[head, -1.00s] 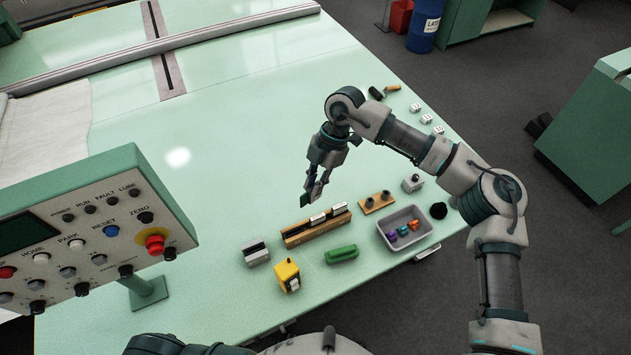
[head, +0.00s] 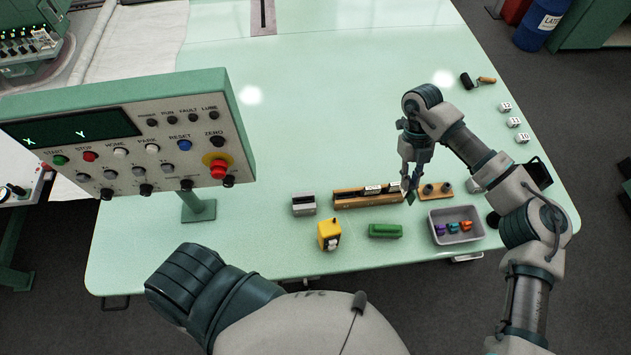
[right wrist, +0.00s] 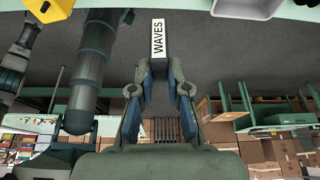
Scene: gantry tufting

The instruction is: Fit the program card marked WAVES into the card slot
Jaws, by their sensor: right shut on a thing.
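The program card marked WAVES (right wrist: 158,40) is held between the fingertips of my right gripper (right wrist: 158,85) in the right wrist view. Its white label faces that camera. In the head view the right gripper (head: 413,183) points down over the table, with the dark green card (head: 411,198) below its fingertips, by the right end of a wooden rack (head: 350,202). Light pieces stand in the rack. A grey block with a dark groove (head: 304,205) sits left of the rack; I cannot tell whether this is the card slot. My left gripper is out of view.
A control panel (head: 130,165) on a post stands at the left. A yellow device (head: 329,235), a green block (head: 385,231) and a grey tray (head: 472,237) with coloured pieces lie near the front edge. A holed wooden block (head: 432,196) is right of the rack. The middle table is clear.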

